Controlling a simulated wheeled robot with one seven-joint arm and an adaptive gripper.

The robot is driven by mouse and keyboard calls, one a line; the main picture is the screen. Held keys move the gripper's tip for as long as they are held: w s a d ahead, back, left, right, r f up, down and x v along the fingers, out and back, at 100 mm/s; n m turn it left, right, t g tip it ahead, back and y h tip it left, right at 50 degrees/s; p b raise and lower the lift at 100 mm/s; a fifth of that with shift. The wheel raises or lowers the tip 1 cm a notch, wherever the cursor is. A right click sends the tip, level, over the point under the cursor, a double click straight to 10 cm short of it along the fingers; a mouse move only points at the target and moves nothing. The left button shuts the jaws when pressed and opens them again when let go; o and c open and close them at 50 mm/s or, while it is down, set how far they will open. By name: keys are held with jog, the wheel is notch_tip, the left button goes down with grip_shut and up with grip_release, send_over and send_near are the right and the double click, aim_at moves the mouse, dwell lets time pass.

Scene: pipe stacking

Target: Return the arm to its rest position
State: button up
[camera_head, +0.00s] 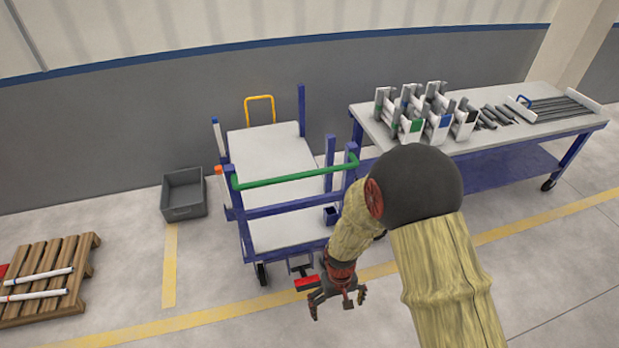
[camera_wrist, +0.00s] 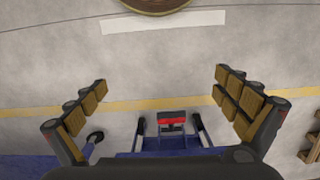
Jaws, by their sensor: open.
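My gripper (camera_head: 338,304) hangs at the end of my arm, low in front of the blue cart, and points down toward the floor. In the wrist view my gripper (camera_wrist: 160,105) is open, its two padded fingers wide apart with nothing between them. A red pedal (camera_wrist: 172,121) at the cart's foot shows between the fingers; in the head view this red pedal (camera_head: 307,283) is just left of my gripper.
The blue cart (camera_head: 290,212) with a green bar stands behind my gripper. A workbench (camera_head: 375,128) with holders and pipes is at right. A grey bin (camera_head: 184,211) and a wooden pallet (camera_head: 85,258) with white pipes are at left. The front floor is clear.

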jog(key=s+d+r+m+t, duration=0.1)
jog(key=s+d+r+t, duration=0.1)
jog(key=r, duration=1.1)
jog(key=s+d+r+m+t, duration=0.1)
jog(key=s+d+r, duration=0.4)
jog(key=r, duration=0.9)
jog(key=s+d+r+t, duration=0.3)
jog(key=s+r, duration=0.1)
jog(key=r, duration=1)
jog(key=shift+s+d+r+m+t, duration=0.2)
jog(key=shift+s+d+m+t, duration=0.1)
jog(key=shift+s+m+t, duration=0.1)
